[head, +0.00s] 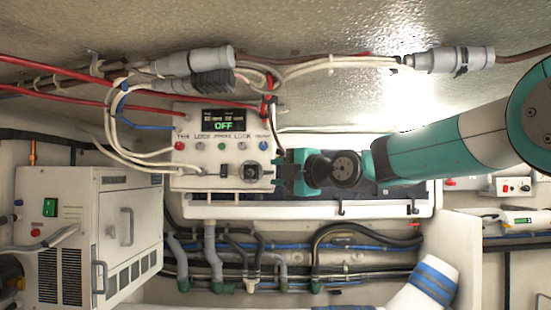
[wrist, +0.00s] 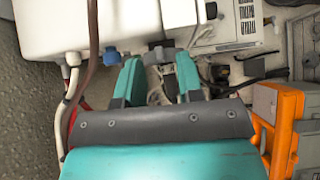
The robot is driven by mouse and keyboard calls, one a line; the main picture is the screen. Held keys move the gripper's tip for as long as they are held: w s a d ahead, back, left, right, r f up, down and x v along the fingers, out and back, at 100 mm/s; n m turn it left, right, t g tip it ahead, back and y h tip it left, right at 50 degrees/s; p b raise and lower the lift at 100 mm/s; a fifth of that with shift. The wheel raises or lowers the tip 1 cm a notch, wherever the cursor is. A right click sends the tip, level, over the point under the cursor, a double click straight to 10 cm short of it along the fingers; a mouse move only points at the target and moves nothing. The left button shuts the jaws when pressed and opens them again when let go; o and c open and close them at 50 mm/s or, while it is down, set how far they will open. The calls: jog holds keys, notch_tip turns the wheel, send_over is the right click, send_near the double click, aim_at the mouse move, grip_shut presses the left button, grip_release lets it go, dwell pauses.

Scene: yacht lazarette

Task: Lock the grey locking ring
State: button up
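The white control panel (head: 222,145) has a lit display reading OFF. A round grey fitting with a dark centre (head: 250,172), which looks like the locking ring, is at the panel's lower right. My gripper (head: 281,172) is just right of it, seen from the side. In the wrist view my gripper (wrist: 158,68) has its two teal fingers apart with nothing clasped. A grey fitting (wrist: 159,54) shows just beyond the gap between the fingertips, and a blue fitting (wrist: 110,56) is left of them. I cannot tell whether the fingers touch the ring, or its lock position.
Red, white and blue cables run above and left of the panel. Grey cylindrical connectors (head: 205,60) and (head: 450,61) hang along the top. A white cabinet (head: 75,235) stands at left. Hoses (head: 290,255) run below. An orange and grey case (wrist: 280,115) is right of my gripper in the wrist view.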

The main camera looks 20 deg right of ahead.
jog(key=shift+x, duration=0.85)
grip_shut()
